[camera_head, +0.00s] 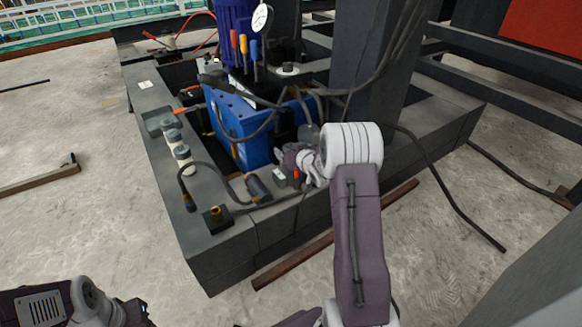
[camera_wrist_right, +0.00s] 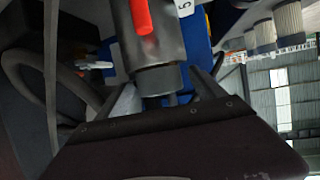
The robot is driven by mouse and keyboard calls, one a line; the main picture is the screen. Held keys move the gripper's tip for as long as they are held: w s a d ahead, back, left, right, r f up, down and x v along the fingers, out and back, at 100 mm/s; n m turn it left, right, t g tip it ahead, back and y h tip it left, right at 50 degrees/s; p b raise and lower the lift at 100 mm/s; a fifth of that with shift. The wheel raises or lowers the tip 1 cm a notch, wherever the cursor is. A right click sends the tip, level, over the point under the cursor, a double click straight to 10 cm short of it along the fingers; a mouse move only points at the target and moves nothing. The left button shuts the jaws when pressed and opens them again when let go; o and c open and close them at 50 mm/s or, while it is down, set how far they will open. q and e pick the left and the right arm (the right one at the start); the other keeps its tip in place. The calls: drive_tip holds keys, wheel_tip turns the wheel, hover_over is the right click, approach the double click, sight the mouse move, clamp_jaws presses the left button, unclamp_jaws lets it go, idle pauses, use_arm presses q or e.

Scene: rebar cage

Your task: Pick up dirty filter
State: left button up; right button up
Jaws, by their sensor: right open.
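The white pleated filters stand in a row on the left beam of the dark frame, one of them here (camera_head: 183,155); they also show at the upper right of the right wrist view (camera_wrist_right: 289,20). I cannot tell which filter is the dirty one. My right gripper (camera_head: 284,158) is at the front of the blue power unit (camera_head: 238,125). In the right wrist view my right gripper (camera_wrist_right: 168,88) is open, with a dark grey cylinder (camera_wrist_right: 158,52) with a red part between its fingers. Contact cannot be judged. Only part of my left arm shows at lower left.
The dark steel frame (camera_head: 205,245) surrounds the unit. A thick dark post (camera_head: 365,60) stands behind my right arm. Loose hoses and a dark cylinder (camera_head: 258,187) lie on the front beam. Screwdriver-like handles (camera_head: 243,45) stand on the unit. The concrete floor at left is mostly clear.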

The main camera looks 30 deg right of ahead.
clamp_jaws()
drive_tip(key=shift+r, duration=0.1)
wheel_tip(320, 180, up, 18)
drive_tip(key=p, duration=1.1)
drive_tip(key=shift+p, duration=0.4)
